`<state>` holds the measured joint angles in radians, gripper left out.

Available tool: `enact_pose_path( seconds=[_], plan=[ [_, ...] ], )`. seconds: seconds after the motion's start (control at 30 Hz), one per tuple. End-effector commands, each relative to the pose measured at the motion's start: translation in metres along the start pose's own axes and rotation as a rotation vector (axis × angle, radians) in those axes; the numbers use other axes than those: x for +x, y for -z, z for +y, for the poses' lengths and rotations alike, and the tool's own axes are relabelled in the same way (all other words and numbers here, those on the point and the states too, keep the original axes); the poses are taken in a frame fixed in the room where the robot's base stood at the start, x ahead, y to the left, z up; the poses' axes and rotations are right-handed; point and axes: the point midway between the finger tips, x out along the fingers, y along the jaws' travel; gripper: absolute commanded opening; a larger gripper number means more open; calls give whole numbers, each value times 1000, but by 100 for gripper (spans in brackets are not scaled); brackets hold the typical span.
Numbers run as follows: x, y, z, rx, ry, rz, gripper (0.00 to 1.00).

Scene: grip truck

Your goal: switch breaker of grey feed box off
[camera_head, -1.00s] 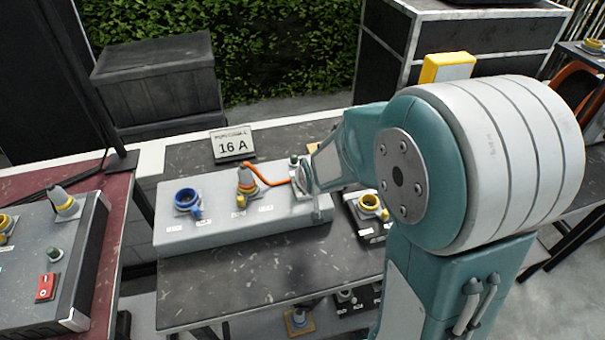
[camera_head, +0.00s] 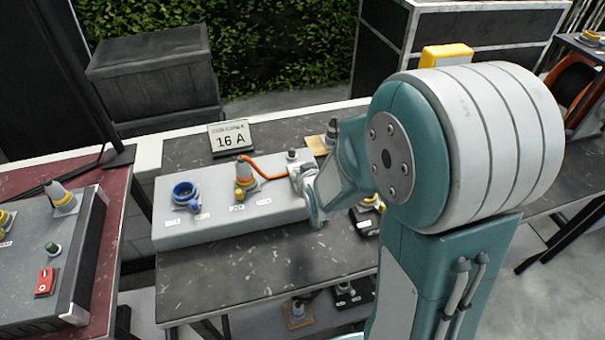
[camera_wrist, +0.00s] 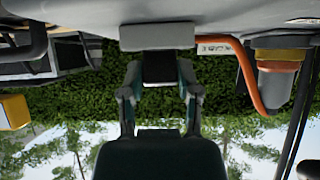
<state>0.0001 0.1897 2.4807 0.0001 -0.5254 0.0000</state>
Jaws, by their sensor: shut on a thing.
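The grey feed box (camera_head: 225,230) is long and low and lies on the dark table. On its top are a blue socket (camera_head: 184,192), a grey and yellow plug (camera_head: 245,178) with an orange cable and a small dark green knob (camera_head: 292,155). My gripper (camera_head: 306,188) is at the box's right end, partly hidden by its own links. In the wrist view, my gripper (camera_wrist: 158,82) has its fingers around a black part (camera_wrist: 158,67) under a grey plate (camera_wrist: 157,37). This looks like the breaker, but its switch position cannot be told.
A 16 A sign (camera_head: 230,138) stands behind the box. A black box (camera_head: 367,222) lies to the right, partly behind my arm. Another grey box (camera_head: 30,260) with a red switch (camera_head: 45,282) stands on the red table at left. The table front is clear.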

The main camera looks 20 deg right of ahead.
Motion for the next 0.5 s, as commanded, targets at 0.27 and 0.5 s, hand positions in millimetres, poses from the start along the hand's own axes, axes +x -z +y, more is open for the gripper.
enact_pose_path(
  seconds=[0.27, 0.5],
  plan=[
    [0, -5, 0, -1, 1, -14, 77],
    [0, -3, 0, 0, 0, -8, 77]
  ],
)
